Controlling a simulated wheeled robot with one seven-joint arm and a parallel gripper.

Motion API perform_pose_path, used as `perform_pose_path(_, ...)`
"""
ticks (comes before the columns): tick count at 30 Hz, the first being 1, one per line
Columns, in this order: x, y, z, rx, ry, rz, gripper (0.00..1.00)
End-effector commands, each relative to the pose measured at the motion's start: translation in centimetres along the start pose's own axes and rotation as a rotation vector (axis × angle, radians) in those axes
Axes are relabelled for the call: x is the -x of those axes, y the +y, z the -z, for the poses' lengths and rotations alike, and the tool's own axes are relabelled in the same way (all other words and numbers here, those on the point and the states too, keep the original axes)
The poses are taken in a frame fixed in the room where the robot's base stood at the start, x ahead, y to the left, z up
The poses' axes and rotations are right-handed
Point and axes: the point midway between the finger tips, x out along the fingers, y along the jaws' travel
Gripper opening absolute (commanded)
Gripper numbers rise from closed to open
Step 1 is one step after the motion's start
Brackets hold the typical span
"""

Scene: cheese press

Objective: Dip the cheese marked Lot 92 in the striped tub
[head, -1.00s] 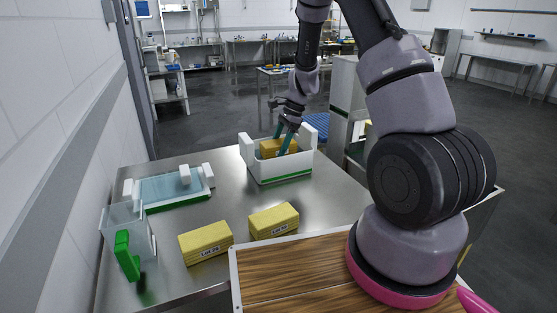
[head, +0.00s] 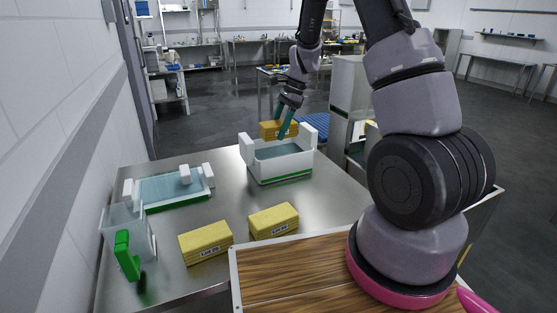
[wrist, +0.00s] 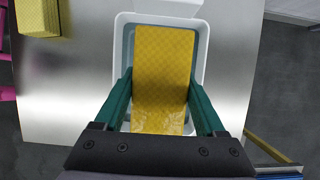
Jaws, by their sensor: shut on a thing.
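My gripper (head: 283,134) is shut on a yellow cheese block (head: 267,130) and holds it above the deeper white tub (head: 282,174). In the wrist view the cheese (wrist: 163,75) sits between the teal fingers with the tub rim (wrist: 121,50) around it below. I cannot read a lot mark on the held cheese. The deeper tub has liquid inside and a green band along its base. A shallower white tub (head: 207,196) with pale blue liquid stands to its left and also has a green band low on its side.
Two yellow cheeses, one on the left (head: 206,242) and one on the right (head: 273,219), lie on the steel table with labels too small to read surely. A clear container with a green part (head: 126,254) stands at front left. A wooden board (head: 290,277) lies in front.

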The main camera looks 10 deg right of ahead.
Motion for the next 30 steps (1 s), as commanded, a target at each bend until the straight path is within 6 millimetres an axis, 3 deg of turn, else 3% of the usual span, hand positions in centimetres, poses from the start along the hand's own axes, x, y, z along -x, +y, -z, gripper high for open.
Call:
perform_pose_path(21, 4.6, -0.1, -1.9, 0.003, 0.0, 0.002, 0.06)
perform_pose_path(30, 5.1, 0.0, -2.1, 0.001, 0.0, 0.0, 0.06)
